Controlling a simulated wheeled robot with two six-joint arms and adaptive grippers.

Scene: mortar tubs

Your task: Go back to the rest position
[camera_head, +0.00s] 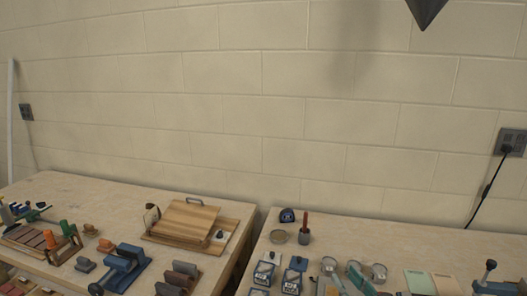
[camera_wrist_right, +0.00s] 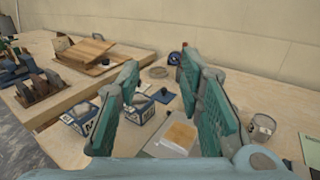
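My right gripper (camera_wrist_right: 170,90) is in the wrist view with its two teal-padded fingers spread apart and nothing between them. It hangs over the right bench. In the head view the right gripper (camera_head: 345,280) shows only in part at the bottom edge, among small containers. Several dark-sided tubs with white labels stand on the right bench; one tub (camera_head: 263,272) is at its left, and another tub (camera_wrist_right: 140,108) shows between the fingers. A pale tray with a tan block (camera_wrist_right: 180,136) lies below the fingers. My left gripper is not in view.
The left bench (camera_head: 100,192) carries a wooden board stack (camera_head: 186,222), a blue vice-like tool (camera_head: 122,262) and several blocks. A gap separates it from the right bench (camera_head: 420,238). A dark pointed object (camera_head: 427,10) hangs at top right. The wall (camera_head: 260,110) stands behind.

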